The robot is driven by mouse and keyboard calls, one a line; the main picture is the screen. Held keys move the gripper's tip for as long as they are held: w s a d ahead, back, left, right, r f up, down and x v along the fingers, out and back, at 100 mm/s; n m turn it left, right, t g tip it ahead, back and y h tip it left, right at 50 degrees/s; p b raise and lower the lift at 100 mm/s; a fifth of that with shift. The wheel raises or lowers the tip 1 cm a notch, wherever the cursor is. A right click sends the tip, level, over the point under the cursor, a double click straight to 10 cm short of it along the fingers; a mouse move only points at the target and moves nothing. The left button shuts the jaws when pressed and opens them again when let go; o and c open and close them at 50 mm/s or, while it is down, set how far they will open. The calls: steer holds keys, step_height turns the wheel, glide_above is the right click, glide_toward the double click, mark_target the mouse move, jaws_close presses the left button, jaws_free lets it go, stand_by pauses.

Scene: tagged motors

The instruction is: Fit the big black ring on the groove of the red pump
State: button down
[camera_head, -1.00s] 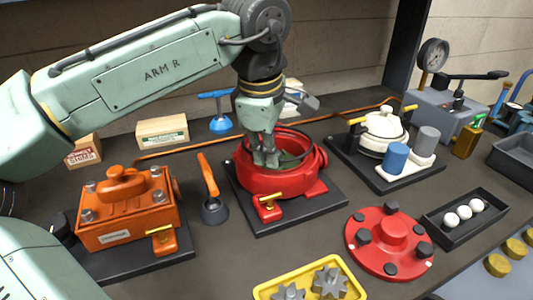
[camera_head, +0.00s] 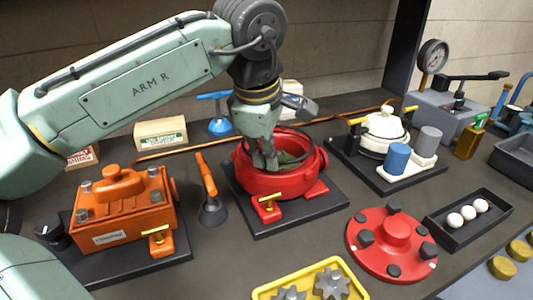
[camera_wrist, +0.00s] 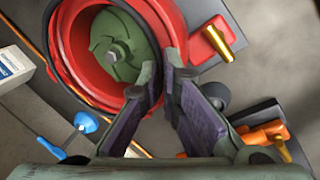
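The red pump (camera_head: 268,184) stands open at mid-table, its green inside showing in the wrist view (camera_wrist: 112,48). The big black ring (camera_wrist: 57,64) appears as a thin dark arc along the pump's round rim in the wrist view. I cannot tell whether it sits in the groove all round, since my fingers hide part of the rim. My gripper (camera_head: 266,163) points down at the near left of the pump's opening. In the wrist view my gripper (camera_wrist: 161,72) has its fingers parted by a narrow gap, both inner pads showing, tips at the red rim.
An orange pump (camera_head: 120,212) stands at left, with a dark funnel-shaped tool (camera_head: 212,210) beside the red pump. A white pump (camera_head: 382,132) is at right. A red cover (camera_head: 392,242) and a yellow gear tray (camera_head: 262,292) lie in front.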

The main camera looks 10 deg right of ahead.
steer(key=shift+f+b, duration=0.4)
steer(key=shift+f, duration=0.15)
stand_by(0.7)
steer(key=shift+r+p, duration=0.25)
steer(key=shift+p, duration=0.15)
stand_by(0.5)
steer(key=c, duration=1.7)
jaws_free()
steer(key=shift+o, duration=0.2)
steer(key=o, duration=0.5)
steer(key=shift+r+p, duration=0.65)
